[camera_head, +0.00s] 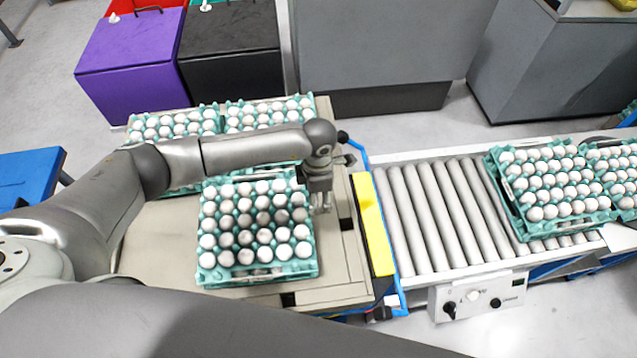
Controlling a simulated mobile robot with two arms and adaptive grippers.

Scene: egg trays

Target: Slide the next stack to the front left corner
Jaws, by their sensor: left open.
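A stack of teal egg trays full of white eggs (257,225) stands on the beige platform (150,250), near its front and right of its middle. My left gripper (322,205) is open, pointing down, close beside the right side of this stack; I cannot tell whether it touches. Two more egg tray stacks stand at the back of the platform, one at the back left (172,124) and one at the back right (270,112). My left arm passes over them and hides parts of them. The front left part of the platform is bare. My right gripper is not in view.
A roller conveyor (435,215) lies to the right, carrying more egg tray stacks (552,185). A yellow strip (372,224) and a blue frame stand between platform and conveyor. Purple (130,45) and black (230,45) bins stand behind. A blue box (30,175) is at the left.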

